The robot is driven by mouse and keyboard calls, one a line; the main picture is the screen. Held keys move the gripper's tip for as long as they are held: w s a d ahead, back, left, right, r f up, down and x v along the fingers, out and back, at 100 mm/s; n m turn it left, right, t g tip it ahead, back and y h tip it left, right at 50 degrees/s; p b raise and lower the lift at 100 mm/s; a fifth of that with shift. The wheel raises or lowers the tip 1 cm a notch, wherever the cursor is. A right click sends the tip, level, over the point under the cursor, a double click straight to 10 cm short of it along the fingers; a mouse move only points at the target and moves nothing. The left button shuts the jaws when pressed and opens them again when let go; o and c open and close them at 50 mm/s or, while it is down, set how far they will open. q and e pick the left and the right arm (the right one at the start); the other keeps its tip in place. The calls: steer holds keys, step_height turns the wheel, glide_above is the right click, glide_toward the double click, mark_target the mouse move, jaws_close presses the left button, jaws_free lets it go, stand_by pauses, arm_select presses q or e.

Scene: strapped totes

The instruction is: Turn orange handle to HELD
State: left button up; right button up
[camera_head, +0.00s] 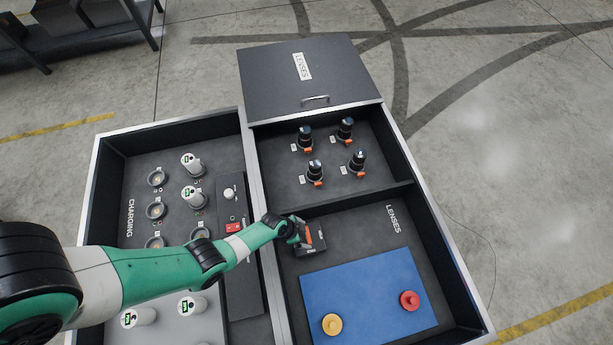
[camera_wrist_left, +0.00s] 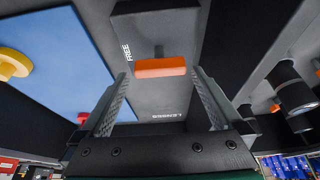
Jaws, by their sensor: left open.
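The orange handle (camera_wrist_left: 160,67) is a short bar on a dark grey box (camera_wrist_left: 165,100) marked LENSES, with the word FREE beside the handle. In the wrist view it lies crosswise between the fingertips of my left gripper (camera_wrist_left: 158,72), with a gap at each side. The gripper is open and holds nothing. In the head view my left gripper (camera_head: 305,235) is down at the dark box (camera_head: 314,250) near the divider and partly covers the handle. No HELD label is legible. My right gripper is not in view.
A blue board (camera_head: 365,290) with a yellow knob (camera_head: 332,324) and a red knob (camera_head: 409,300) lies beside the box. Several black lenses (camera_head: 315,170) stand in the far compartment. The left tote (camera_head: 103,170) holds white cylinders and a red switch (camera_head: 233,227). A grey lid (camera_head: 300,80) is behind.

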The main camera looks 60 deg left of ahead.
mark_target(308, 236)
arm_select(q)
steer(key=b+x, duration=0.1)
steer(key=x, duration=0.1)
steer(key=shift+w+f, duration=0.1)
steer(key=shift+f, duration=0.2)
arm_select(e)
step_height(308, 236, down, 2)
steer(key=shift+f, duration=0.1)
arm_select(q)
steer(key=shift+r, duration=0.1)
steer(key=c, duration=1.1)
steer(key=shift+o, duration=0.2)
